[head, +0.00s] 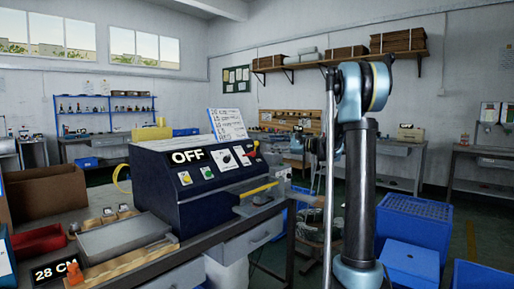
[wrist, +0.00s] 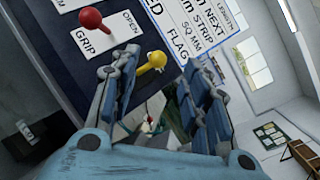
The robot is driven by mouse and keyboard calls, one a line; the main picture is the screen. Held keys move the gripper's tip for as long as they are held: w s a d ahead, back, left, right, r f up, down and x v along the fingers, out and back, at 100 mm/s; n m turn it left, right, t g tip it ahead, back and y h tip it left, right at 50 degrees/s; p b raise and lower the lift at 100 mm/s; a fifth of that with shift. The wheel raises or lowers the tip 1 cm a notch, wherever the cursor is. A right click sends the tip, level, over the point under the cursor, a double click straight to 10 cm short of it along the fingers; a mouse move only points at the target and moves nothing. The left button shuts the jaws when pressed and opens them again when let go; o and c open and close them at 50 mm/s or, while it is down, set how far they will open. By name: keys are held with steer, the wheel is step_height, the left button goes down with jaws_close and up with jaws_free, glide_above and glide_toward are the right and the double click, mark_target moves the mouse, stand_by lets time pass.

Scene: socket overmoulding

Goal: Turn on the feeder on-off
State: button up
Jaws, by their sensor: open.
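A dark blue machine (head: 150,185) with a large "OFF" sign (head: 187,157) stands on the workbench. Its front has a yellow button, a green button, round dials and a red lever (head: 255,149) at the right end. In the wrist view, a red ball knob (wrist: 91,19) sits on a plate marked "GRIP" and "OPEN". I cannot tell which control is the feeder on-off.
A white text card (head: 227,124) stands on the machine. A grey-lidded box (head: 122,238), a red tray (head: 39,240) and a "28 CM" sign (head: 56,273) are on the bench at left. Blue crates (head: 412,218) stand on the floor at right.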

steer(key=v, duration=1.1)
stand_by(1.1)
steer(key=shift+d+f, duration=0.1)
steer(key=v, duration=1.2)
steer(key=shift+c, duration=0.4)
